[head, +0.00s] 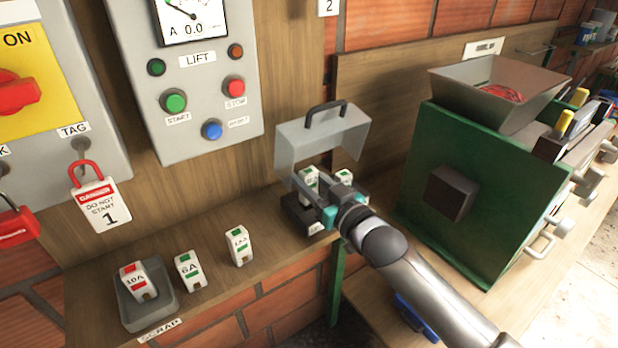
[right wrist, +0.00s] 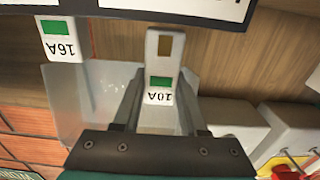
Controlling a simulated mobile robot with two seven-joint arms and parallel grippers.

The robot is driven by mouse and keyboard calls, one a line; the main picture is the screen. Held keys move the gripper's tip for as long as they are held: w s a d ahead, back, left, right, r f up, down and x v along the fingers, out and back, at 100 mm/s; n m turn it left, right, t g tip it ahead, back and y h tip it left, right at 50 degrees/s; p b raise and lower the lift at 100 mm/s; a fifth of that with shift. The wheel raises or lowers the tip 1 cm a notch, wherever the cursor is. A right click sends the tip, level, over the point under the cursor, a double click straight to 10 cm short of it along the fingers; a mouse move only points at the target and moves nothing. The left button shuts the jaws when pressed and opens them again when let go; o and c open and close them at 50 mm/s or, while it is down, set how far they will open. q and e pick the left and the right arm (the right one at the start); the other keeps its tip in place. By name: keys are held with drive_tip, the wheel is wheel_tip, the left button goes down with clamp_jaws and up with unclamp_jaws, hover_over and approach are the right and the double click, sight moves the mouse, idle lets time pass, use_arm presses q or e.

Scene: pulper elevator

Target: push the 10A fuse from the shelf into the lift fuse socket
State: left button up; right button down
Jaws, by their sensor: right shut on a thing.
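The white 10A fuse with a green mark (right wrist: 161,75) is between the fingers of my right gripper (head: 322,195), which is shut on it. In the head view the fuse (head: 309,177) is at the dark lift fuse socket block (head: 296,212), below the raised clear cover (head: 322,138). My left gripper is not in view.
On the shelf (head: 215,285) are a grey scrap tray (head: 170,318) holding a red-marked 10A fuse (head: 135,282), a 6A fuse (head: 188,270) and another green-marked fuse (head: 239,245). The LIFT panel (head: 200,80) is above. A green machine (head: 480,190) stands right of my arm.

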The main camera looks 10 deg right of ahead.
drive_tip(key=shift+s+r+p, duration=0.1)
drive_tip(key=shift+p, duration=0.25)
drive_tip(key=shift+f+b, duration=0.75)
drive_tip(key=shift+f, duration=1.45)
idle(2.7)
drive_tip(key=shift+c, duration=1.8)
unclamp_jaws()
drive_tip(key=p+v, duration=0.1)
drive_tip(key=v, duration=1.4)
drive_tip(key=shift+s, duration=0.15)
drive_tip(key=shift+d, duration=0.1)
